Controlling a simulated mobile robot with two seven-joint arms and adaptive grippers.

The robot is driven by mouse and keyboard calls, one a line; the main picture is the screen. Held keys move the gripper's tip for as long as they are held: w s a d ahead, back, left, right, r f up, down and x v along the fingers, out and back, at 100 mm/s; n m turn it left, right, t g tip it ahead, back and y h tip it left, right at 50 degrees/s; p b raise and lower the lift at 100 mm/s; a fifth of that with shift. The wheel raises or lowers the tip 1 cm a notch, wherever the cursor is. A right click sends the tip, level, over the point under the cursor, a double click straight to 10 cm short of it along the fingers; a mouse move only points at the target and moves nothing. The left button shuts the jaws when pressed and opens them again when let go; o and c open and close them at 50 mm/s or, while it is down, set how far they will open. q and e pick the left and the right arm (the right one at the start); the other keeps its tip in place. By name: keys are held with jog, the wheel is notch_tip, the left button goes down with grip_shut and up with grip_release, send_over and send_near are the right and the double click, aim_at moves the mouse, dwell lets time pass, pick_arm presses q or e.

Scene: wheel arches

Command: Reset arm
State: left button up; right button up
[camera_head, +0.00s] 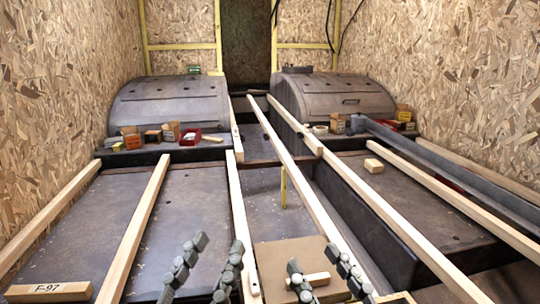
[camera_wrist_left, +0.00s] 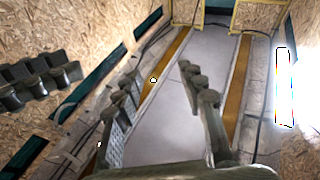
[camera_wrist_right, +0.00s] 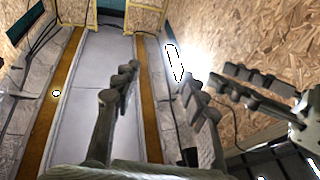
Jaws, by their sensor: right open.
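My left gripper (camera_head: 218,244) is at the lower middle of the head view, its two segmented grey fingers spread apart with nothing between them. The left wrist view also shows its fingers (camera_wrist_left: 160,78) apart and empty. My right gripper (camera_head: 312,258) is a short way to the right, its fingers also apart. A short wooden block (camera_head: 313,280) shows behind its fingers; the head view does not clearly show whether they touch. In the right wrist view the fingers (camera_wrist_right: 158,80) are apart with nothing held. Part of another gripper shows at the side of each wrist view.
Long pale beams (camera_head: 137,228) run lengthwise over the dark floor panels. Two dark wheel arches (camera_head: 172,103) (camera_head: 335,96) stand farther back, with small boxes before them. A block marked F-97 (camera_head: 48,291) lies front left. A small block (camera_head: 374,166) lies on the right panel. Chipboard walls flank both sides.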

pick_arm(q)
jog(key=w+a+f+g+y+p, duration=0.2)
jog(key=a+f+g+p, duration=0.15)
jog(key=f, duration=0.65)
jog(key=w+a+f+g+y+p, duration=0.1)
jog(key=a+f+g+y+p, duration=0.2)
jog(key=f, duration=0.6)
pick_arm(e)
jog(key=w+d+f+m+g+h, duration=0.1)
jog(key=w+d+f+g+h, duration=0.15)
jog(key=f, duration=0.65)
jog(key=w+d+f+m+g+h, duration=0.2)
jog(key=d+f+g+h, duration=0.2)
jog(key=f, duration=0.4)
pick_arm(q)
jog(key=s+a+f+n+g+y+p, duration=0.1)
jog(key=s+a+f+g+y+p, duration=0.3)
jog(key=s+a+f+g, duration=0.7)
notch_tip(320, 180, down, 5)
jog(key=shift+s+a+r+n+p, duration=0.1)
jog(key=shift+s+a+n+p, duration=0.35)
jog(key=shift+s+a, duration=0.6)
pick_arm(e)
jog(key=s+d+f+m+g+h, duration=0.1)
jog(key=s+d+f+g+h, duration=0.3)
jog(key=s+d+f+g, duration=0.6)
jog(key=s+d+f, duration=0.3)
jog(key=f, duration=0.3)
jog(key=shift+s+d, duration=0.4)
